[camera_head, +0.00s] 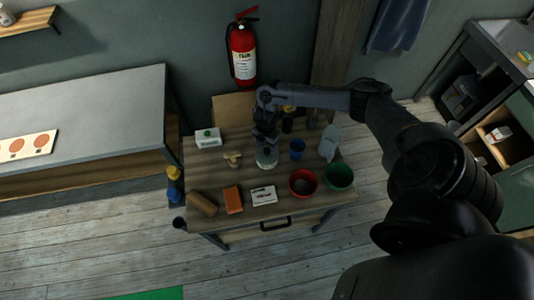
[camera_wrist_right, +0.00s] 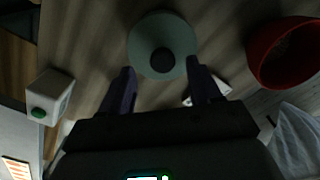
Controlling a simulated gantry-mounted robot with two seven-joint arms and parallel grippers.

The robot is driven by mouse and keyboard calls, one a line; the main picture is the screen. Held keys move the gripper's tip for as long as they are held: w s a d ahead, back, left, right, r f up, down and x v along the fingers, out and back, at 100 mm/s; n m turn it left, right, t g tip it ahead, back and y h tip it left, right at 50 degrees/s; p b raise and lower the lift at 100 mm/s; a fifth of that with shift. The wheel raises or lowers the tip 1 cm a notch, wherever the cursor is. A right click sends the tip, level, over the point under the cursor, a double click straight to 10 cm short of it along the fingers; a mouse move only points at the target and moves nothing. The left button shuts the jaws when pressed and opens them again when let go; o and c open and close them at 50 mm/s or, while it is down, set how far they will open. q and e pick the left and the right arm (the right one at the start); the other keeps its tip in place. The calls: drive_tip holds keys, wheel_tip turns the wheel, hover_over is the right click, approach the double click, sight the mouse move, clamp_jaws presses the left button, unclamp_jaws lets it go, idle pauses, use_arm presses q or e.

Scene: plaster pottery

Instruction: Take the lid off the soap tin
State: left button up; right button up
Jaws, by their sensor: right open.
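The soap tin appears to be the round, pale grey-green lidded thing (camera_head: 266,160) near the middle of the wooden table. In the right wrist view its round lid (camera_wrist_right: 146,35) has a dark knob (camera_wrist_right: 162,60) in the middle. The lid is on, and the tin's body is hidden below it. My right gripper (camera_head: 265,141) is over the tin in the head view. My left gripper is in neither view.
A grey bench (camera_head: 80,118) stands at left.

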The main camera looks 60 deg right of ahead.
sight(267, 150)
drive_tip(key=shift+s+f, duration=0.15)
drive_tip(key=shift+f, duration=1.9)
drive_tip(key=c, duration=1.1)
